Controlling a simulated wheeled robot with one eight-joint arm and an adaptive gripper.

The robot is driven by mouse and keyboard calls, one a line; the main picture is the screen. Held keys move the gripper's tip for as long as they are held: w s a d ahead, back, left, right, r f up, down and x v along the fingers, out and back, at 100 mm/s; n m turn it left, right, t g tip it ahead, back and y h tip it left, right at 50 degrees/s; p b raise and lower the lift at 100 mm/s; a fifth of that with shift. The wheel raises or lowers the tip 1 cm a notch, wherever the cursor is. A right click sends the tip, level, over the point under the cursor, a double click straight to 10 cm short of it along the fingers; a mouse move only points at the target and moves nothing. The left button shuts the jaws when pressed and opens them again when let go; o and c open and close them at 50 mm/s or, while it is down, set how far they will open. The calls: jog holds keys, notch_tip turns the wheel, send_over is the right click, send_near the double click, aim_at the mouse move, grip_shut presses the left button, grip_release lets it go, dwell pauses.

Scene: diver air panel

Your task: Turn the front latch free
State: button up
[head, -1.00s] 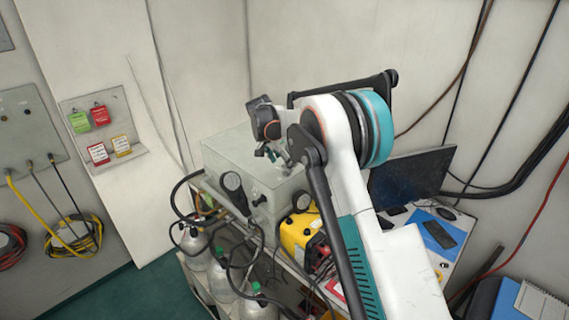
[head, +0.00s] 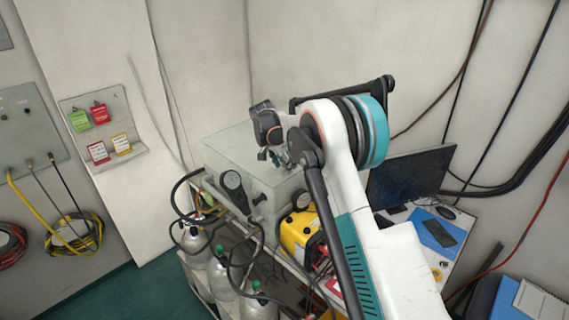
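The grey air panel box (head: 232,150) stands on a bench left of centre, lid down as far as I can see. My wrist and arm hide part of the box's right side. I cannot see whether the fingers touch anything or how far apart they are.
Black hoses (head: 184,205) loop in front of the box, above several gas cylinders (head: 222,285). A yellow case (head: 299,232) stands to its right. A dark monitor (head: 412,178) is behind my arm. Green floor (head: 150,292) is free at lower left.

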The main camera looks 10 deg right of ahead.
jog(key=shift+n+b, duration=0.45)
jog(key=shift+n, duration=0.05)
jog(key=n+b, duration=0.1)
jog(key=n+t+y+b, duration=0.1)
jog(key=shift+s+d+f+n+b, duration=0.15)
jog(key=shift+n+b, duration=0.15)
jog(key=shift+n, duration=0.1)
jog(key=n+b, duration=0.1)
jog(key=n, duration=0.1)
jog(key=n+t+y+b, duration=0.1)
jog(key=n, duration=0.1)
jog(key=shift+s+d+n+b, duration=0.1)
jog(key=shift+d+n+b, duration=0.1)
jog(key=shift+n+b, duration=0.1)
jog(key=n+y, duration=0.1)
jog(key=n+b, duration=0.1)
jog(key=n, duration=0.1)
jog(key=n+y+b, duration=0.1)
jog(key=n, duration=0.1)
jog(key=shift+d+y, duration=0.25)
jog(key=shift+y, duration=0.05)
jog(key=shift+d+n+g+y+b, duration=0.15)
jog(key=shift+n+y, duration=0.25)
jog(key=shift+n, duration=0.7)
jog(key=shift+a+n+g+y+b, duration=0.15)
jog(key=shift+n+y, duration=0.25)
jog(key=shift+n, duration=0.7)
jog(key=shift+d, duration=0.15)
jog(key=o, duration=1.1)
